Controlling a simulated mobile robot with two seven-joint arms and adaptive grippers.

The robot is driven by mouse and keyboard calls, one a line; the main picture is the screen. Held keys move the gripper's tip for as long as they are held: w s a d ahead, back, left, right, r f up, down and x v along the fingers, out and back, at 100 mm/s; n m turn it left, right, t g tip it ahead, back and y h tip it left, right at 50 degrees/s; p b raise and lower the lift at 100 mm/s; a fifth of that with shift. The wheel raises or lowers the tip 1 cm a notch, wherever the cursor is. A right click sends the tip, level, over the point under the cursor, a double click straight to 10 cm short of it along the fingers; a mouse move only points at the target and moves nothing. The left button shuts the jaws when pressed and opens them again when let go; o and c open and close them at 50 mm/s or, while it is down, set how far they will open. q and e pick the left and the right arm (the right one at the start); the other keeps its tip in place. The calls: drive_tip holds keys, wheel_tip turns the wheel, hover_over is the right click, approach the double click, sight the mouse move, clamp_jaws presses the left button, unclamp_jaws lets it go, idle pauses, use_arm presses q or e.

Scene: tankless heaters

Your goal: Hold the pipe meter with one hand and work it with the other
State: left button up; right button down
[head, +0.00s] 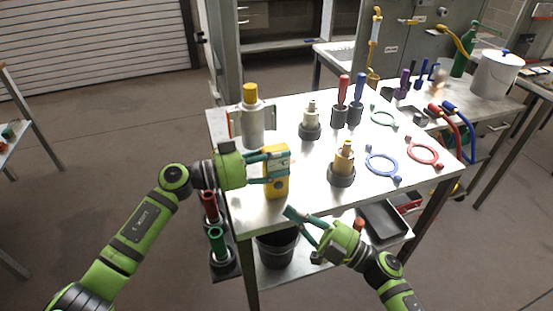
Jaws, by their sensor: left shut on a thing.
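My right gripper (291,213) is below and right of the meter, at the table's front edge, pointing up-left. It is apart from the meter. Its fingers overlap in the picture, so their opening is unclear.
A yellow-capped canister (251,115) stands behind the meter. A brass fitting on a dark base (342,169) stands to its right. Blue (383,165) and red (424,151) rings lie farther right. A dark bucket (276,248) is beneath the table (255,212).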

use_arm(q)
drive_tip(key=o, duration=1.4)
